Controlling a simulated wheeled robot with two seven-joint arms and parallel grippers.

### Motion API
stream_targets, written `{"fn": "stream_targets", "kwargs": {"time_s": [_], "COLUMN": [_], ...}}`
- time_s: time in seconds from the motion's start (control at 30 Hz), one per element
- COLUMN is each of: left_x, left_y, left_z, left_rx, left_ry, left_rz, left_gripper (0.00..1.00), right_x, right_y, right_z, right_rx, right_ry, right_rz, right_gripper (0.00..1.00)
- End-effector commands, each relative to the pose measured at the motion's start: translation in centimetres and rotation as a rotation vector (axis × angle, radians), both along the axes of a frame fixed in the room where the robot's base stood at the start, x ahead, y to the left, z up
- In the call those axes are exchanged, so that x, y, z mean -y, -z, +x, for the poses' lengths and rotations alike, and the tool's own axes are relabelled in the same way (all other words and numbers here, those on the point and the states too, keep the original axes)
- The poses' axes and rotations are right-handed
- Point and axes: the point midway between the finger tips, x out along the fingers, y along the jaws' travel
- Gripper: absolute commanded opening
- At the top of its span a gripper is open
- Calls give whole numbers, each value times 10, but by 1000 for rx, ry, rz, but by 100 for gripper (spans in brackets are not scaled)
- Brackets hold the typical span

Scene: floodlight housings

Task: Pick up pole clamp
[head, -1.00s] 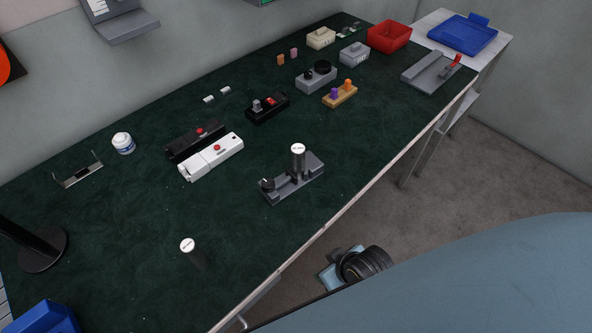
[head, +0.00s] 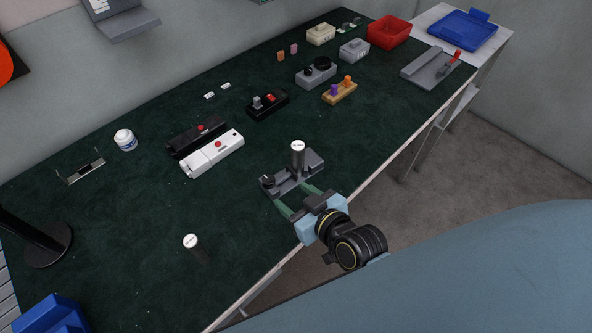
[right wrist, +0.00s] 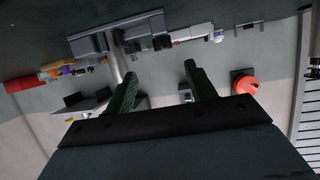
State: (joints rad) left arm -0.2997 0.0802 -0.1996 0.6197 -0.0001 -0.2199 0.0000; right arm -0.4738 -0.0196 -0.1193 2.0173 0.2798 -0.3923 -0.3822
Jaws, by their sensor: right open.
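No part is plainly marked as the pole clamp. The likeliest one is a grey block-like fixture (head: 309,168) on the dark green bench top, with a black knob at its left end and an upright grey post (head: 298,158) with a white top. My right gripper (head: 290,194) is open, its green fingers spread and pointing at the near side of the fixture. In the right wrist view, the fixture (right wrist: 88,45) is at the upper left, beyond the open fingers (right wrist: 160,69). Nothing is between the fingers. Contact cannot be judged. My left gripper is not in view.
A white housing (head: 213,157) and a black housing (head: 190,140) lie behind the fixture. A separate white-topped post (head: 191,242) stands at the near left. A red bin (head: 389,33) is at the far end. The bench's front edge runs beneath my right wrist.

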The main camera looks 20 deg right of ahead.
Motion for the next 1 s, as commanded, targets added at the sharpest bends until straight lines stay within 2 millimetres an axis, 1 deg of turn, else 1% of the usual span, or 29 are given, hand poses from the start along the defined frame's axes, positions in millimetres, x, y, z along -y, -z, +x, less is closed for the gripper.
{"fn": "stream_targets", "kwargs": {"time_s": [0.03, 0.1, 0.27, 0.47, 0.7, 0.8, 1.0], "left_x": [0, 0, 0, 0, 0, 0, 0], "left_y": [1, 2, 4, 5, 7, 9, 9], "left_z": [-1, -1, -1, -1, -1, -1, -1], "left_rx": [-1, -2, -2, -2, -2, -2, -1], "left_ry": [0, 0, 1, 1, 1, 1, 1], "left_rz": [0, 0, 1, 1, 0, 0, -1], "left_gripper": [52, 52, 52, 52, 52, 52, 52], "right_x": [-3, -6, -11, -15, -27, -29, -30], "right_y": [4, 10, 19, 25, 38, 43, 46], "right_z": [11, 23, 45, 56, 83, 93, 98], "right_rx": [3, 1, 0, -3, -1, -2, -3], "right_ry": [0, 1, 0, 0, -1, -1, -1], "right_rz": [2, 2, 1, 1, 1, 1, 0], "right_gripper": [55, 55, 55, 55, 55, 55, 55]}}
